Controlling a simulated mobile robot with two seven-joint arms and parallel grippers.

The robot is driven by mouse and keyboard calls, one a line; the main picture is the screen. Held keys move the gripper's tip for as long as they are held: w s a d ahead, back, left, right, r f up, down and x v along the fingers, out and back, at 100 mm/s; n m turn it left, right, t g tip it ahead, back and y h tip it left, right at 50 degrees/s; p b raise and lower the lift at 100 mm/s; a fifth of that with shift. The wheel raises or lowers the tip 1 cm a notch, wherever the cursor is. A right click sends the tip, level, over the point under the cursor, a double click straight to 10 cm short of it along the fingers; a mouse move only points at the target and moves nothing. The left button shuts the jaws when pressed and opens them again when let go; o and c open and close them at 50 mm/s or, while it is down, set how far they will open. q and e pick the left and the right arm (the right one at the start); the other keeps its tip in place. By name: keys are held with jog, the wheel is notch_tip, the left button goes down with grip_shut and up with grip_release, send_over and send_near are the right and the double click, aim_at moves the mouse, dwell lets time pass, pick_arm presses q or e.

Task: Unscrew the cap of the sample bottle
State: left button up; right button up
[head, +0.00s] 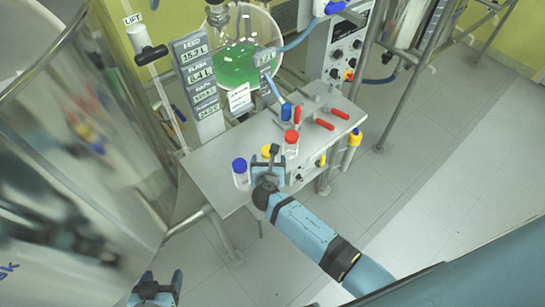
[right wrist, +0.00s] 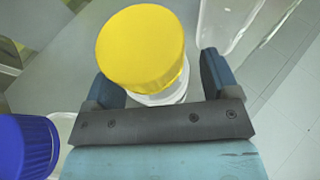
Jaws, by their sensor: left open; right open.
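A bottle with a yellow cap (head: 267,150) stands on the grey shelf, mostly hidden behind my right gripper (head: 267,168) in the head view. In the right wrist view the yellow cap (right wrist: 143,45) sits over a clear neck between the two fingers of my right gripper (right wrist: 158,78). The fingers are open, one on each side, with a gap visible at the right finger. My left gripper (head: 155,290) is open and empty, low at the bottom left of the head view, away from the bottles.
A blue-capped bottle (head: 240,174) stands close on the left and a red-capped bottle (head: 291,144) on the right. Red-handled valves (head: 325,124) lie behind on the shelf (head: 215,165). A round glass vessel with green liquid (head: 237,62) is at the back. A large glass cylinder (head: 90,130) fills the left.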

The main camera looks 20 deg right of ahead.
jog(key=shift+w+d+f, duration=0.1)
jog(key=shift+w, duration=0.1)
jog(key=shift+s, duration=0.2)
jog(key=shift+c, duration=1)
jog(key=shift+a, duration=0.2)
jog(key=c, duration=0.4)
pick_arm(q)
jog(key=shift+a+f, duration=0.1)
jog(key=shift+f, duration=0.05)
pick_arm(e)
jog(key=shift+d, duration=0.1)
jog(key=c, duration=0.4)
jog(key=shift+c, duration=0.2)
pick_arm(q)
jog(key=shift+a+r+p, duration=0.1)
jog(key=shift+r+p, duration=0.7)
pick_arm(e)
notch_tip(320, 180, up, 20)
